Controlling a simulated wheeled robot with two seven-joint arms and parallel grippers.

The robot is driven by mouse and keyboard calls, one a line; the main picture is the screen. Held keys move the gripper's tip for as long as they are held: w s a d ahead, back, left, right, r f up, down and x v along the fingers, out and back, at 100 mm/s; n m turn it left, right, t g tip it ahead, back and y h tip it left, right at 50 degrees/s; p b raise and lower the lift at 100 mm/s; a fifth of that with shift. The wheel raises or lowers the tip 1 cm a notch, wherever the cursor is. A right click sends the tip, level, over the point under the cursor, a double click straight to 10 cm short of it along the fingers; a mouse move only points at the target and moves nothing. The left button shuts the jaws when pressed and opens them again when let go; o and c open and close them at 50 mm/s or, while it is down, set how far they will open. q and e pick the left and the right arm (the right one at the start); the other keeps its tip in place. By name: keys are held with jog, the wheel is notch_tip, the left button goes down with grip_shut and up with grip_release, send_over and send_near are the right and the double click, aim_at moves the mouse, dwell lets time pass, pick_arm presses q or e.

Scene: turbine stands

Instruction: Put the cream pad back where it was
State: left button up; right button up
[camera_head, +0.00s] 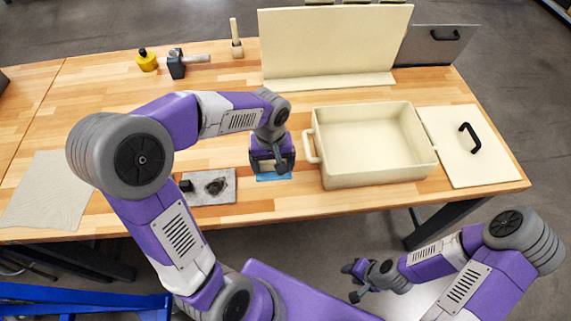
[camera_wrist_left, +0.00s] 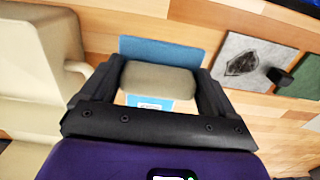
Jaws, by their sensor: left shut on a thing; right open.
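The cream pad (camera_wrist_left: 158,80) is a rounded block between the two black fingers of my left gripper (camera_wrist_left: 160,85) in the left wrist view. The gripper is shut on it. A blue square (camera_wrist_left: 150,47) shows beyond the pad, and a pale strip with a blue label (camera_wrist_left: 150,103) shows on the near side. In the head view my left gripper (camera_head: 281,170) is over the blue square (camera_head: 272,177), left of the cream box, and hides the pad. I cannot tell whether the pad touches the square. My right gripper (camera_head: 359,281) is open and empty, off the table's front edge.
The open cream box (camera_head: 373,182) stands close on the right, its handle near my left gripper. Its lid (camera_head: 475,165) lies further right. A stained grey tile (camera_head: 215,188) lies to the left.

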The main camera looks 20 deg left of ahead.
aim_at(272, 173)
pick_arm(q)
jog(key=f, duration=0.3)
jog(key=f+b, duration=0.1)
jog(key=f, duration=0.1)
jog(key=shift+s+f, duration=0.1)
jog(key=shift+s, duration=0.3)
jog(key=shift+w+f, duration=0.15)
jog(key=shift+f, duration=0.5)
notch_tip(272, 173, down, 3)
jog(key=shift+f+b, duration=0.1)
jog(key=shift+b, duration=0.4)
jog(key=shift+f, duration=0.1)
jog(key=o, duration=0.8)
jog(key=shift+c, duration=0.2)
jog(key=shift+r, duration=0.5)
notch_tip(272, 173, up, 11)
jog(key=p, duration=0.2)
jog(key=shift+r+p, duration=0.2)
jog(key=shift+p, duration=0.1)
